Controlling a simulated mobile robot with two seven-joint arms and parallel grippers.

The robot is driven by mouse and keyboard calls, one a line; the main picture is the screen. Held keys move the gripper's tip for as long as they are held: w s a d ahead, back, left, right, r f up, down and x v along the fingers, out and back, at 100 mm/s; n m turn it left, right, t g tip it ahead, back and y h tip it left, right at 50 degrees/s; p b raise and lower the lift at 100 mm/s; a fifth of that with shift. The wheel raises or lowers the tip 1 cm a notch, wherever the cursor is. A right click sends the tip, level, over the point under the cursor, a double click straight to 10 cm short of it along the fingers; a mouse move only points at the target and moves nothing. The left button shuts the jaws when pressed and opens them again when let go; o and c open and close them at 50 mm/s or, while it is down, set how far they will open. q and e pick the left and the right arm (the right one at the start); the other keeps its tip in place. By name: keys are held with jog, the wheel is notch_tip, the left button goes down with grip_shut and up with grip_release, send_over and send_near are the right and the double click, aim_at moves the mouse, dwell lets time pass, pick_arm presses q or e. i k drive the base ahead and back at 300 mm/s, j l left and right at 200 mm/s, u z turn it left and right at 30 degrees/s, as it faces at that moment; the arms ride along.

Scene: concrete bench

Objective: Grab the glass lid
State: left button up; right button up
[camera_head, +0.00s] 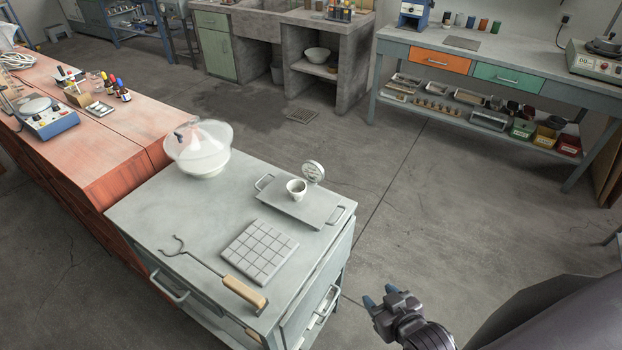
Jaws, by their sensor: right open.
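A clear glass vessel (198,165) stands at the far left corner of the grey bench top (150,205). Its domed, see-through glass lid (202,135) seems to sit on top, with a small dark part at its left side. The border between lid and lower bowl is hard to make out. My right gripper (380,297) is open and empty, off the bench's right side at the lower middle of the view, well apart from the lid. My left gripper is out of view.
A gridded tile block (260,251) and a wooden-handled hooked tool (243,292) lie nearer. A red bench (110,155) adjoins at left. Floor right is clear.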

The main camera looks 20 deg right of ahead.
aim_at(204, 138)
jog(key=j, duration=0.5)
jog(key=k+j+z, duration=0.15)
jog(key=j, duration=0.35)
jog(key=i+j+z, duration=0.1)
jog(key=j, duration=0.35)
jog(key=j+z, duration=0.1)
jog(key=j, duration=0.3)
jog(key=i+j, duration=0.2)
jog(key=j, duration=0.15)
jog(key=i+j+z, duration=0.15)
jog(key=j, duration=0.2)
jog(key=i+j, duration=0.2)
jog(key=j, duration=0.15)
jog(key=i+j+z, duration=0.1)
jog(key=j, duration=0.25)
jog(key=i+j+z, duration=0.1)
jog(key=i+j, duration=0.15)
jog(key=j, duration=0.15)
jog(key=i+j, duration=0.15)
jog(key=j, duration=0.25)
